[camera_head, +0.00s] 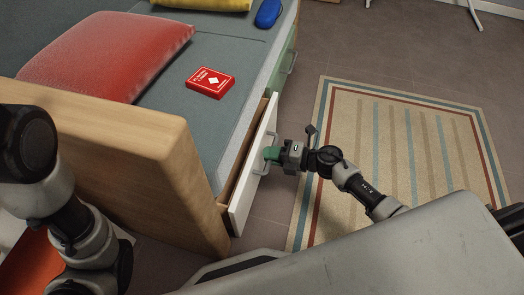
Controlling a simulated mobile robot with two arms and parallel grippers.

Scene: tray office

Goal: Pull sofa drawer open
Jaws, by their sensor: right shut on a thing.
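The sofa (187,139) has a grey-blue seat and a wooden armrest at its near end. Its white-fronted drawer (246,187) stands partly open from the side facing the rug, and a narrow strip of its wooden inside shows. My right gripper (272,154) is at the front of this drawer, shut on its handle (262,168); the fingers hide part of the handle. My left arm shows at the left edge, in front of the armrest, but its gripper is out of view.
A red card box (210,82), a red cushion (108,54), a yellow cushion (205,4) and a blue object (268,13) lie on the sofa. A second, greenish drawer (285,65) is farther along. A striped rug (400,140) covers open floor to the right.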

